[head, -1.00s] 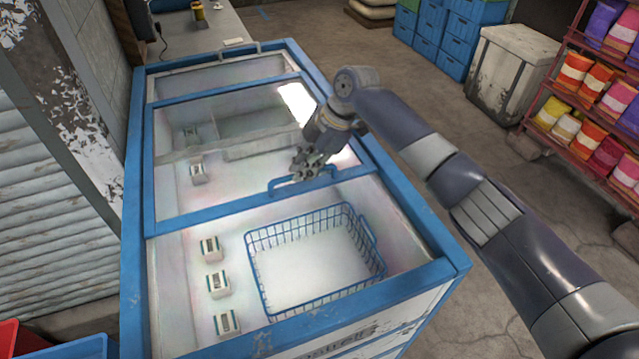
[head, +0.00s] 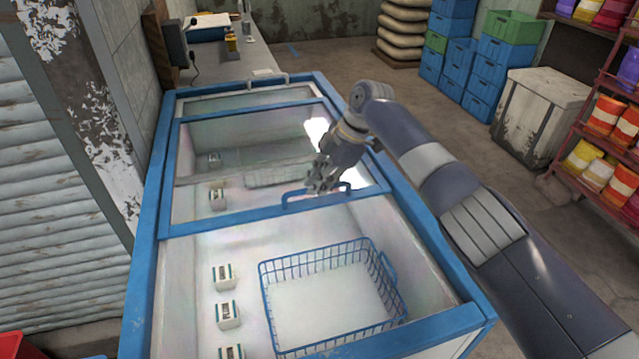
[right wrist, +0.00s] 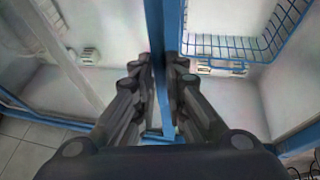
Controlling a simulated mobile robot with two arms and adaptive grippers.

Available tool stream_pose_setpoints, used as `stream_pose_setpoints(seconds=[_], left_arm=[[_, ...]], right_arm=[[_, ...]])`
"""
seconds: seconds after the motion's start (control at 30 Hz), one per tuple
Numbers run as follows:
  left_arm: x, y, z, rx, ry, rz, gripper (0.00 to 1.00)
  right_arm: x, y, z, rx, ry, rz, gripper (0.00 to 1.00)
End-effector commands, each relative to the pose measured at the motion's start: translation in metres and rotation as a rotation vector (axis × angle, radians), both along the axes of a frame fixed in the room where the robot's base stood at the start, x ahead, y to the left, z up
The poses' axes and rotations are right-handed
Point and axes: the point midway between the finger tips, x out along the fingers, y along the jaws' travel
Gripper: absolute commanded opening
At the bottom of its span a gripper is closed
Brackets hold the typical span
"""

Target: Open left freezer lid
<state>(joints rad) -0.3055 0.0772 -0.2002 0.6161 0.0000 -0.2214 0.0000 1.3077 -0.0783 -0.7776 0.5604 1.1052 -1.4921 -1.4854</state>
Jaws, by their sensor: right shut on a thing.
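The chest freezer (head: 150,262) has a blue frame. A blue-framed glass lid (head: 245,165) covers its far part, and the near part lies open. A blue handle (head: 294,205) stands on the lid's near edge. My right gripper (head: 322,183) is at this handle. In the right wrist view, the fingers of my right gripper (right wrist: 160,75) are shut on a blue bar, which I take as the handle (right wrist: 163,103); the exact contact is partly hidden. My left gripper is not in view.
A blue wire basket (head: 265,305) and several small white cartons (head: 223,277) are inside the open near part. A counter (head: 215,68) stands behind the freezer. Blue crates (head: 500,55), a worn white box (head: 540,115) and a red shelf stand to the right beyond open floor.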

Motion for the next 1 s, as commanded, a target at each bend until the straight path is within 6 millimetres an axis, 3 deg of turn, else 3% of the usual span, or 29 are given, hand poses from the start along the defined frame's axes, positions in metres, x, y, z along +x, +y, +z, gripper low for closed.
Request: stream_pose_setpoints(seconds=[0.17,0.2,0.27,0.3,0.67,0.77,1.0], left_arm=[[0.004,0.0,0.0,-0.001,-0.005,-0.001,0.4],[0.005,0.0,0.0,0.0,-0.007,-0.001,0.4],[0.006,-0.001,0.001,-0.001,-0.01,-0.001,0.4],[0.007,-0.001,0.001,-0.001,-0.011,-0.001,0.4],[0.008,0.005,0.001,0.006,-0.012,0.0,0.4],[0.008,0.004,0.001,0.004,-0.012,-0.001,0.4],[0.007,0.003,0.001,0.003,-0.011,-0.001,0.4]], right_arm=[[0.001,-0.001,0.001,-0.001,-0.004,-0.002,0.0],[0.001,-0.001,0.001,-0.001,-0.004,-0.002,0.17],[0.001,-0.001,0.001,-0.001,-0.004,-0.002,0.3],[0.001,-0.001,0.001,0.0,-0.004,-0.002,0.32],[0.001,-0.002,0.003,0.001,-0.002,-0.001,0.32],[0.001,-0.006,0.013,0.002,-0.003,-0.002,0.32],[-0.001,-0.027,0.058,0.002,-0.005,-0.002,0.32]])
